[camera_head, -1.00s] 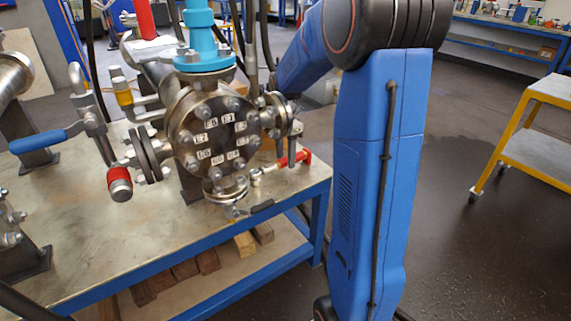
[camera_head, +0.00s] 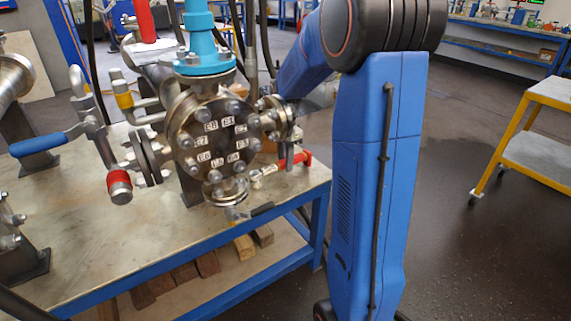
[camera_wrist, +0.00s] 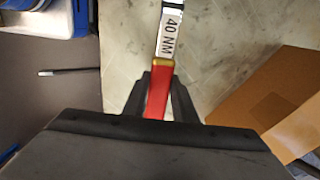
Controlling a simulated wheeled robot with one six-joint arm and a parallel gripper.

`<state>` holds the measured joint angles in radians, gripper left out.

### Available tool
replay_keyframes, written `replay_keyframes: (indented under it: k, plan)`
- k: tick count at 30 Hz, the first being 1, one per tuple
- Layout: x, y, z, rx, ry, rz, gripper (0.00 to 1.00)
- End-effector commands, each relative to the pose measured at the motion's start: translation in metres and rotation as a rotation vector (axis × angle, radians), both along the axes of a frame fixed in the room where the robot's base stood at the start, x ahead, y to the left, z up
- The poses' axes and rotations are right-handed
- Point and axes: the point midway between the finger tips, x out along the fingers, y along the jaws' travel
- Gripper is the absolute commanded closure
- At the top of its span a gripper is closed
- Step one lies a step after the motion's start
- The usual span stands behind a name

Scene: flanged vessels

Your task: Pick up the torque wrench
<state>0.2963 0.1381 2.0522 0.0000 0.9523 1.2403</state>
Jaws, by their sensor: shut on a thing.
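The torque wrench has a red handle with a gold collar and a pale "40 NM" label. In the wrist view the torque wrench (camera_wrist: 171,38) runs up from between the dark fingers of my gripper (camera_wrist: 159,82), which is shut on the red handle. In the head view the torque wrench (camera_head: 305,158) shows low at the table's right end, beside the flanged vessel (camera_head: 213,140). Part of it is hidden there. My gripper is not clear in the head view, behind the fittings. I cannot tell whether the wrench still touches the tabletop.
The steel table (camera_head: 110,235) has a blue frame. A blue-handled valve (camera_head: 38,143) and a red-capped fitting (camera_head: 119,186) stand left of the vessel. A cardboard box (camera_wrist: 270,95) is close on the right in the wrist view. A yellow cart (camera_head: 535,150) stands far right.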

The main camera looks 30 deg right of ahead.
Motion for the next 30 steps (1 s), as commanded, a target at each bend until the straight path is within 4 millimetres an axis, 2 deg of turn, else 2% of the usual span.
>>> replay_keyframes:
  k: [15, 21, 30]
  plan:
    - [0.001, 0.000, 0.080, -0.001, -0.004, 0.000, 1.00]
    - [0.000, 0.000, 0.094, -0.001, -0.002, 0.000, 1.00]
    - [0.000, 0.000, 0.096, -0.001, -0.002, 0.000, 1.00]
